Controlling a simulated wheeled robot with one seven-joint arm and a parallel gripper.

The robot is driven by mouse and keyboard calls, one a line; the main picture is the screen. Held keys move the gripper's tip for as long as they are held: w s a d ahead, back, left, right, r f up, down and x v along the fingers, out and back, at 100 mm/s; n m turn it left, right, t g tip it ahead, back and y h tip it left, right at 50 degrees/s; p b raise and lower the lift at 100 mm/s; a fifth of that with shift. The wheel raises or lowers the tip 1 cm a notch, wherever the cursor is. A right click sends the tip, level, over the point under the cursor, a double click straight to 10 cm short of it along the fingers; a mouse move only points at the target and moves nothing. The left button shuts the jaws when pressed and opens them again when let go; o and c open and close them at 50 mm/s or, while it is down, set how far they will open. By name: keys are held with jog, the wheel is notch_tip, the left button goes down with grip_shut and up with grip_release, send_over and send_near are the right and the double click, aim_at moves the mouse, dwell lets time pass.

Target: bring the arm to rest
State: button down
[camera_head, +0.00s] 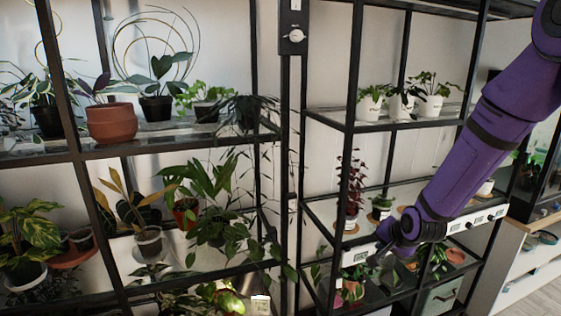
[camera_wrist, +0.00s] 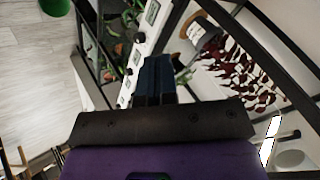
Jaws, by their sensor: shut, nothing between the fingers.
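My purple arm comes in from the upper right in the head view and reaches down to the right-hand shelf rack. My gripper (camera_head: 377,258) is at the front of that rack, by the white strip along the middle shelf. In the wrist view my gripper (camera_wrist: 155,68) shows as two dark fingers close together, shut with nothing between them.
Black metal racks with glass shelves fill the view. The white strip with dials (camera_head: 475,222) runs along the shelf edge beside my gripper. White pots (camera_head: 370,107) stand on the shelf above. A terracotta pot (camera_head: 112,123) is on the left rack. Open floor (camera_head: 540,298) shows at lower right.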

jog(key=s+d+r+n+g+h, duration=0.2)
jog(key=s+r+n, duration=0.4)
jog(key=s+r, duration=1.65)
jog(key=s+r+n, duration=0.2)
jog(key=s+r, duration=0.2)
jog(key=s, duration=0.5)
jog(key=shift+d+r, duration=0.3)
